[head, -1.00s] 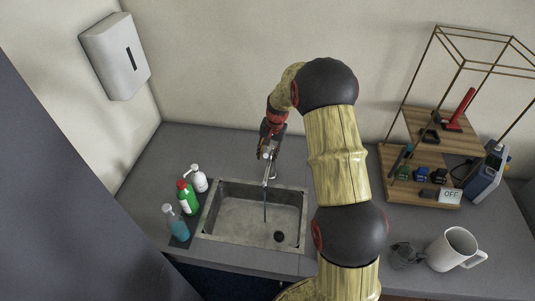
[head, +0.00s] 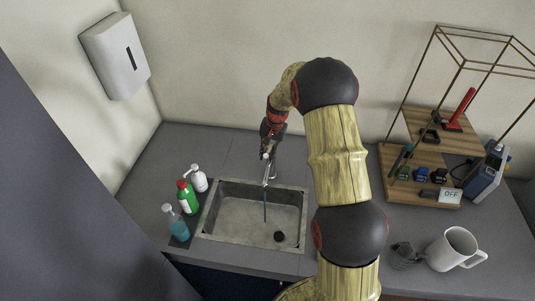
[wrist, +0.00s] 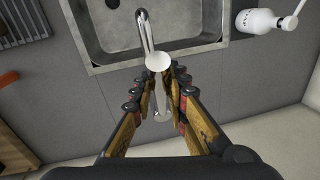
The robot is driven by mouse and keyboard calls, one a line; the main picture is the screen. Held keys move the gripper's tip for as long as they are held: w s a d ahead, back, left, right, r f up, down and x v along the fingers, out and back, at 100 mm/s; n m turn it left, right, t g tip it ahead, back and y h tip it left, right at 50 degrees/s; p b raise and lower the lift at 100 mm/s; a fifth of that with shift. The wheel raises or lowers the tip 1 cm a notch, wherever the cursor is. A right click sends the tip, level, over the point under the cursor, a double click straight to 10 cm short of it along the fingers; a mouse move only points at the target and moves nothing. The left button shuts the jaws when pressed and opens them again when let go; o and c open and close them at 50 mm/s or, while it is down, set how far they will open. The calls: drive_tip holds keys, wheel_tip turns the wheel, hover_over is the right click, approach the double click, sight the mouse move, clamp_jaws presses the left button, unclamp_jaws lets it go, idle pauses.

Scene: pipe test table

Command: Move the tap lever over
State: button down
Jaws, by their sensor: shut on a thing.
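In the wrist view, the tap's spout (wrist: 146,30) reaches over the sink, and the lever (wrist: 161,98) lies between my fingers below a round pale cap (wrist: 158,61). My gripper (wrist: 160,82) is shut on the lever from above, its two fingers on either side. In the head view my gripper (head: 268,148) is small and dark at the tap's top, and the contact is partly hidden.
The metal sink (head: 208,222) is set in a grey counter (head: 340,160). A white pump bottle (head: 199,180), a green bottle (head: 187,196) and a blue bottle (head: 176,224) stand left of it. A wooden rack (head: 450,142) and a white mug (head: 453,247) are at the right.

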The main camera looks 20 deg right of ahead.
drive_tip(key=f+b, duration=0.1)
drive_tip(key=b, duration=0.1)
drive_tip(key=f+t+h+b, duration=0.1)
drive_tip(key=b, duration=0.1)
drive_tip(key=s+t+b, duration=0.1)
drive_tip(key=b, duration=0.1)
drive_tip(key=shift+s+a+f, duration=0.1)
drive_tip(key=shift+a+f, duration=0.3)
drive_tip(key=shift+s+a+f+t+h+b, duration=0.2)
drive_tip(key=shift+f+t+h+b, duration=0.3)
drive_tip(key=shift+b, duration=0.7)
drive_tip(key=shift+r, duration=0.1)
drive_tip(key=c, duration=1.7)
unclamp_jaws()
drive_tip(key=shift+c, duration=0.2)
drive_tip(key=shift+r, duration=0.1)
drive_tip(key=v, duration=1.1)
drive_tip(key=shift+s+r, duration=0.25)
drive_tip(key=shift+r, duration=0.05)
